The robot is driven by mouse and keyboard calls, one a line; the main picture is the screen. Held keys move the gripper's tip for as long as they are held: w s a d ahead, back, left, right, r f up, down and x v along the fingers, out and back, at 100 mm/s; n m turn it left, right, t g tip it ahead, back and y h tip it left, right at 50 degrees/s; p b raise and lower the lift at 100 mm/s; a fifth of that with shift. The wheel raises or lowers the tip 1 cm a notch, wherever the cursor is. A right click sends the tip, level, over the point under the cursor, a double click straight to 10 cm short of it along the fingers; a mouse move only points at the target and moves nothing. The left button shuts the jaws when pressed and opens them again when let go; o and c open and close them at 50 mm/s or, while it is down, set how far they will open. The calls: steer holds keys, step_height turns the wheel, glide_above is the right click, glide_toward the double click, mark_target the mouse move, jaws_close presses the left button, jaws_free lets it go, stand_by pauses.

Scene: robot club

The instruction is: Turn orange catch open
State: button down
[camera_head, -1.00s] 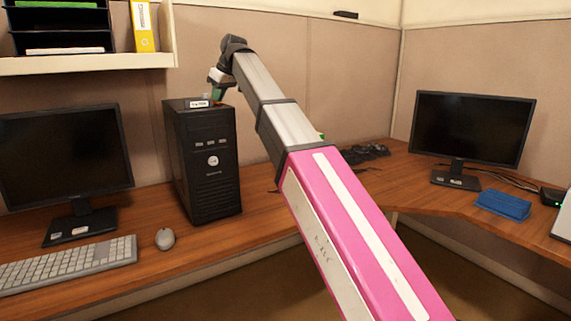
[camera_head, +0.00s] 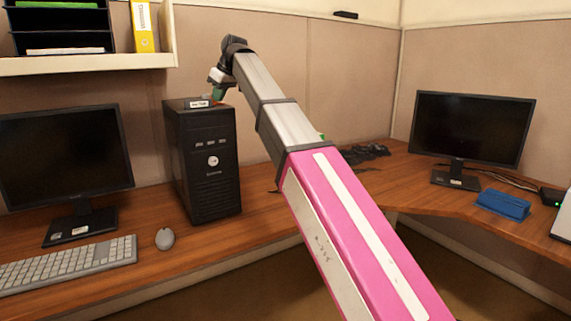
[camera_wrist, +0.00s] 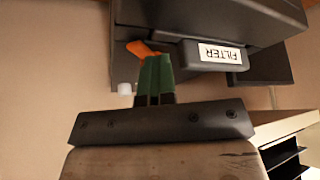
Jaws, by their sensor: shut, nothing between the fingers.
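The orange catch (camera_wrist: 143,49) shows in the wrist view as a small tilted orange lever at the edge of a dark part of the black computer tower (camera_head: 206,165). A block labelled FILTER (camera_wrist: 217,55) is right beside it. My gripper (camera_wrist: 155,60) has its green fingers together, with nothing seen between them. Their tips are at the catch and cover part of it; I cannot tell whether they touch.
A monitor (camera_head: 65,150), keyboard (camera_head: 68,263) and mouse (camera_head: 165,239) are left of and in front of the tower. A shelf (camera_head: 85,64) hangs above at left. Another monitor (camera_head: 472,130) and a blue object (camera_head: 502,204) are at right.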

steer(key=shift+w+d+f, duration=0.15)
steer(key=shift+w+d, duration=0.25)
steer(key=shift+w, duration=0.1)
steer(key=shift+w+d, duration=0.15)
steer(key=shift+w, duration=0.4)
steer(key=shift+s+d, duration=0.1)
steer(key=shift+d, duration=0.25)
steer(key=shift+r, duration=3.05)
steer(key=shift+s, duration=0.1)
